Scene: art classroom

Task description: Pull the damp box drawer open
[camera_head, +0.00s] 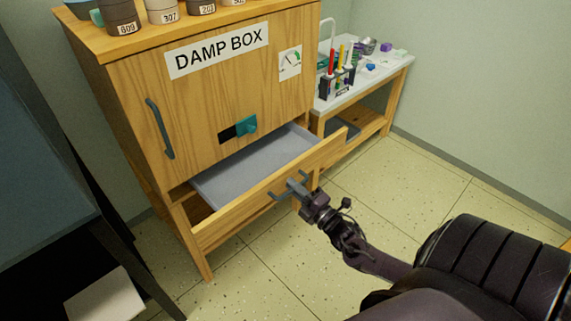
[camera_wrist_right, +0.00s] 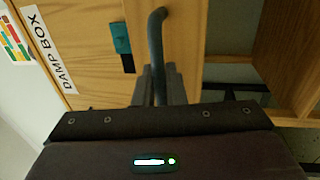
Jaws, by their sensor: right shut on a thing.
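The damp box (camera_head: 200,90) is a wooden cabinet with a "DAMP BOX" label, in the head view's upper left and middle. Its drawer (camera_head: 235,213) at the bottom is pulled out, and its grey inside shows empty. My right gripper (camera_head: 300,187) is shut on the grey drawer handle (camera_head: 283,193) at the drawer front. In the right wrist view the handle (camera_wrist_right: 156,50) is a dark curved bar that runs down between the fingers (camera_wrist_right: 158,85). My left gripper is not in view.
A teal latch (camera_head: 246,125) and a dark door handle (camera_head: 160,128) are on the cabinet door. Numbered jars (camera_head: 122,16) stand on top. A side table (camera_head: 375,75) with tools is to the right. A dark table (camera_head: 40,150) is at left. The floor (camera_head: 370,185) before the drawer is clear.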

